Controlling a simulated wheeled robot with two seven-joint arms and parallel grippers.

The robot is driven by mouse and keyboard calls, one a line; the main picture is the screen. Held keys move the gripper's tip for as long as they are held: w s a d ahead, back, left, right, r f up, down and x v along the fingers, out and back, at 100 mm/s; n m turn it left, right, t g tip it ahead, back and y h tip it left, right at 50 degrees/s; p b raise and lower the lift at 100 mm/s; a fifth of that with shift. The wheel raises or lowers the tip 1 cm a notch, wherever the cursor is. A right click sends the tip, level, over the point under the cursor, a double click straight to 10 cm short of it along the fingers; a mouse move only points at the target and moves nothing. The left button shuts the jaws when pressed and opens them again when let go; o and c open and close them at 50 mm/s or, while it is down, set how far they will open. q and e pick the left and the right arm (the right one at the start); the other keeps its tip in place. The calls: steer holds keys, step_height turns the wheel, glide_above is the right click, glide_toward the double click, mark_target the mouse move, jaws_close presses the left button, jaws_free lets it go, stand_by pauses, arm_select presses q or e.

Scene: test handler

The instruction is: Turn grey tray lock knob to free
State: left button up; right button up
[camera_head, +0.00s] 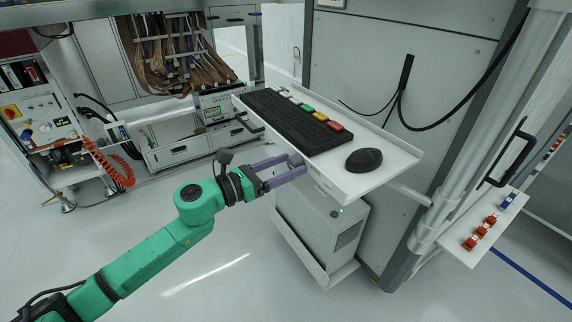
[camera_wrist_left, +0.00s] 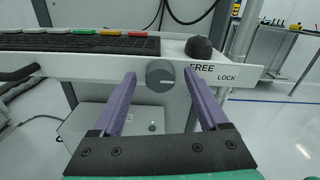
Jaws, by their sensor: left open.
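The grey round lock knob (camera_wrist_left: 160,73) sits on the front edge of the white keyboard tray (camera_wrist_left: 100,67). A short pale mark shows on its face, right of centre and low. The words FREE and LOCK are printed on the tray edge to its right, LOCK lower and further right. In the head view the knob (camera_head: 296,159) shows at the fingertips of my left gripper (camera_head: 294,167). The gripper's purple fingers are open, one on each side of the knob in the wrist view; I cannot tell whether they touch it. My right gripper is not in view.
On the tray (camera_head: 385,180) lie a black keyboard (camera_head: 290,118) with coloured keys and a black mouse (camera_head: 364,160). A dark handle (camera_wrist_left: 18,74) sticks out left of the knob. A white box (camera_head: 325,225) stands below the tray. The floor in front is clear.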

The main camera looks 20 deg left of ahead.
arm_select(q)
jaws_close()
steer(key=shift+r+n, duration=0.1)
steer(key=shift+n, duration=0.3)
steer(key=shift+n+p, duration=0.55)
steer(key=shift+n, duration=0.25)
steer(key=n+p, duration=0.4)
steer(key=n, duration=0.3)
steer(key=shift+r, duration=0.1)
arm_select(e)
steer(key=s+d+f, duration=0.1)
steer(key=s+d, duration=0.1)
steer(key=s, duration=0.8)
arm_select(q)
steer(key=n+p, duration=0.3)
steer(key=n, duration=0.2)
steer(key=shift+a+n+p, duration=0.1)
steer(key=shift+n+p, duration=0.2)
steer(key=shift+p, duration=0.05)
steer(key=shift+f+n+p, duration=0.2)
steer(key=shift+n+p, duration=0.75)
steer(key=shift+n, duration=0.55)
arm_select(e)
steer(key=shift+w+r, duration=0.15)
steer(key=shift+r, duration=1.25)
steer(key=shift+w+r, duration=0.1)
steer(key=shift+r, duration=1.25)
